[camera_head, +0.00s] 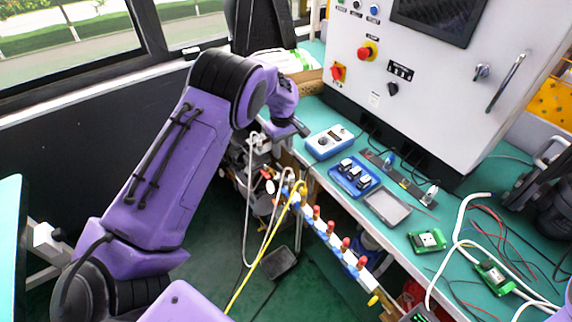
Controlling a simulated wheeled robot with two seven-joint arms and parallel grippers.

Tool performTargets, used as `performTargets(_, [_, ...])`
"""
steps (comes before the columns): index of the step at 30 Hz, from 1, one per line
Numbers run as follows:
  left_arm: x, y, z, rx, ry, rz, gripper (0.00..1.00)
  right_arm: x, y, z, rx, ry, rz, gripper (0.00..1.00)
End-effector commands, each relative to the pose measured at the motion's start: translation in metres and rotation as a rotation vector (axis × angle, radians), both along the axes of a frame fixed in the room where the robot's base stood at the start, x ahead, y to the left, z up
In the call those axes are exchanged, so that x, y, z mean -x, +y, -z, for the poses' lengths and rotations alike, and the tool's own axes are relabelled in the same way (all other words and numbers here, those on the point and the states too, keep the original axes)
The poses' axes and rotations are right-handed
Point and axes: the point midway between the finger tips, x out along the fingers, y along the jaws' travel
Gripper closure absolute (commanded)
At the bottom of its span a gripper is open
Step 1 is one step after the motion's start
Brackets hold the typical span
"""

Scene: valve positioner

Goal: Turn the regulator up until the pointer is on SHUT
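A small blue and white box (330,142) with a dark round knob on its top sits near the front edge of the green bench; it looks like the regulator. Its scale, pointer and any SHUT mark are too small to read. My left arm reaches in from the left, and its dark gripper (298,129) is just left of the box, with a small gap between them in the picture. The fingers are too small and dark to show whether they are open or shut. My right gripper is not in view.
A blue tray (375,185) with dark parts and a grey tray (388,207) lie right of the box. A white control cabinet (430,85) stands behind. Cables and green circuit boards (427,241) lie at the right. Coloured fittings and hoses line the bench front.

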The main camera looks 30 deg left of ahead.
Motion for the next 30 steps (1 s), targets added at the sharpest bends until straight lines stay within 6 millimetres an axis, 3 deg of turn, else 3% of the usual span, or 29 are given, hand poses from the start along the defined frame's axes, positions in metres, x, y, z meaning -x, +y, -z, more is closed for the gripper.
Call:
performTargets(6, [0.005,0.004,0.049,0.0,0.005,-0.005,0.64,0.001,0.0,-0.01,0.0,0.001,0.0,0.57])
performTargets(12, [0.004,0.003,0.083,0.001,0.004,-0.003,0.64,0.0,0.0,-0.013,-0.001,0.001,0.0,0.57])
performTargets(22, [0.002,0.001,0.091,0.001,0.001,0.001,0.64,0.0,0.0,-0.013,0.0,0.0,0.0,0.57])
performTargets(23, [0.002,0.001,0.091,0.001,0.001,0.001,0.67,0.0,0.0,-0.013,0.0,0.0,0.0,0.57])
performTargets(26, [0.002,0.001,0.091,0.0,0.002,0.001,1.0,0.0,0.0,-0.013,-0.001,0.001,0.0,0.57])
performTargets(30, [0.002,0.001,0.091,0.0,0.001,0.001,1.0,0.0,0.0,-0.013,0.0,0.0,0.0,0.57])
